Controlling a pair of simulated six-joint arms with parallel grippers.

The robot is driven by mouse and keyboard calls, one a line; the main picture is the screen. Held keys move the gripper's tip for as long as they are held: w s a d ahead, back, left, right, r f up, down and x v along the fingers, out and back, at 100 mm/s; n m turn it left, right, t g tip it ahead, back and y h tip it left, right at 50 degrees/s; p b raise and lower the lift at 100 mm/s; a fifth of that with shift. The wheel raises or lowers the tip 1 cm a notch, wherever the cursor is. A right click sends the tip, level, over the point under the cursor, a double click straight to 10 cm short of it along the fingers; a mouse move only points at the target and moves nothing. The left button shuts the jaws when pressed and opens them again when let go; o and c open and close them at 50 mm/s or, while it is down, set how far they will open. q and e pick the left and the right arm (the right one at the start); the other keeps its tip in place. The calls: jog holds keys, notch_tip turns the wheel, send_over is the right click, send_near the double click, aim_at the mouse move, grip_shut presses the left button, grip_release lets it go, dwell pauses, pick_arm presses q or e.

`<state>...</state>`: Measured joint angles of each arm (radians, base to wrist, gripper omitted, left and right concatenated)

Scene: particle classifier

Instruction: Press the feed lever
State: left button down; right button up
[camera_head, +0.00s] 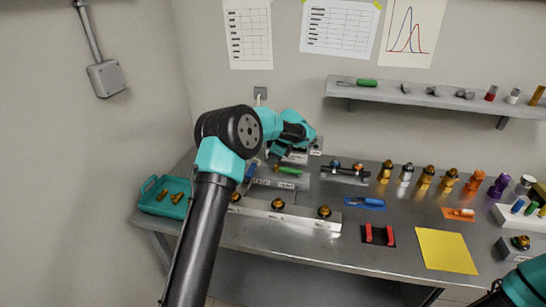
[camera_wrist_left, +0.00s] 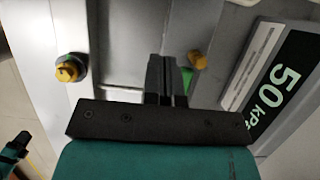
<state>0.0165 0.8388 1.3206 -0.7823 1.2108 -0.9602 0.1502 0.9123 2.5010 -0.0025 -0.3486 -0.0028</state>
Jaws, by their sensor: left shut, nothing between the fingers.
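A green handle (camera_head: 288,170) lies low at the back left of the bench, beside small labelled plates; I cannot tell for sure that it is the feed lever. In the left wrist view a green piece (camera_wrist_left: 187,76) shows just beside my left gripper (camera_wrist_left: 167,92). The gripper is shut and empty, its fingers together and partly covering the green piece. I cannot tell whether they touch it. In the head view my left arm reaches over the back left of the bench and its fingertips are hidden. My right gripper is out of view; only part of that arm shows at bottom right.
A long metal rail (camera_head: 290,217) with brass fittings runs along the front left. A teal tray (camera_head: 160,208) is at the left. A sign reading 50 kPa (camera_wrist_left: 280,90) stands close to the left gripper. Several bottle-shaped fittings line the back right, near a yellow sheet (camera_head: 446,251).

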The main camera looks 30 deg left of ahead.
aim_at(251, 172)
pick_arm(q)
jog(key=s+a+f, duration=0.1)
jog(key=a+f, duration=0.5)
jog(key=shift+s+a, duration=0.15)
jog(key=shift+s, duration=0.1)
